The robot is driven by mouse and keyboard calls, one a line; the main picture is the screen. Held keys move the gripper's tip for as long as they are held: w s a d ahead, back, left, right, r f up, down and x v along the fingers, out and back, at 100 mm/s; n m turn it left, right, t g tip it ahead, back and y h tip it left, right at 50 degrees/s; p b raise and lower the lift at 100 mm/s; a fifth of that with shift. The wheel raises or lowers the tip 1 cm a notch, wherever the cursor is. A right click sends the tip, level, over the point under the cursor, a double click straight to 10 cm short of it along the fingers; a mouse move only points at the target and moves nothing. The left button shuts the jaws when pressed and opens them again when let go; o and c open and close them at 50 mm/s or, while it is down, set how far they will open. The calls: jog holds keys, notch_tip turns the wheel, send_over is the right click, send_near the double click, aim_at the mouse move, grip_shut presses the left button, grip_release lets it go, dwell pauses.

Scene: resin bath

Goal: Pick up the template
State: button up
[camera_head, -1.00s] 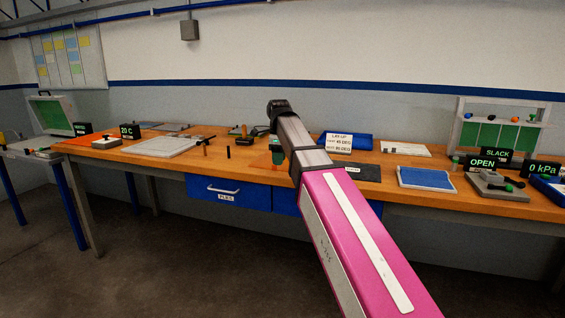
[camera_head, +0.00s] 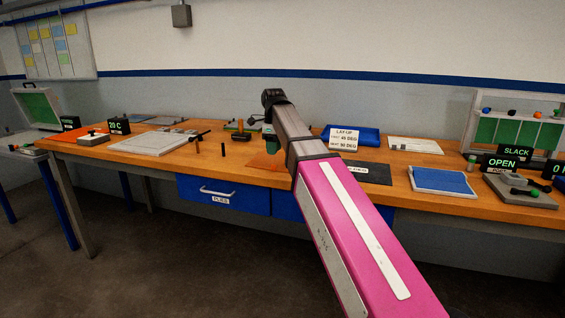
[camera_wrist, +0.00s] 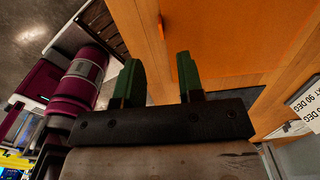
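A flat orange sheet (camera_wrist: 232,40), which may be the template, lies on the wooden bench in the wrist view. In the head view a reddish-orange patch (camera_head: 263,165) shows below my wrist, mostly covered by my arm. No label marks it as the template. My gripper (camera_wrist: 160,75) has two green fingers, apart with nothing between them, beside the sheet's edge. In the head view my gripper is mostly hidden behind the wrist. A dark sheet (camera_head: 367,174) with a white label lies right of my arm.
The wooden bench (camera_head: 150,165) has blue drawers (camera_head: 221,190) below. A grey plate (camera_head: 150,143), small dark posts (camera_head: 223,150) and a brown-handled tool (camera_head: 240,136) stand left. A lay-up sign (camera_head: 344,139) and blue pad (camera_head: 441,180) are right.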

aim_at(273, 163)
jog(key=shift+w+a+f, duration=0.1)
jog(key=shift+f, duration=1.55)
jog(key=shift+w+a+f, duration=0.1)
jog(key=shift+f, duration=1.5)
jog(key=shift+c, duration=0.3)
grip_shut()
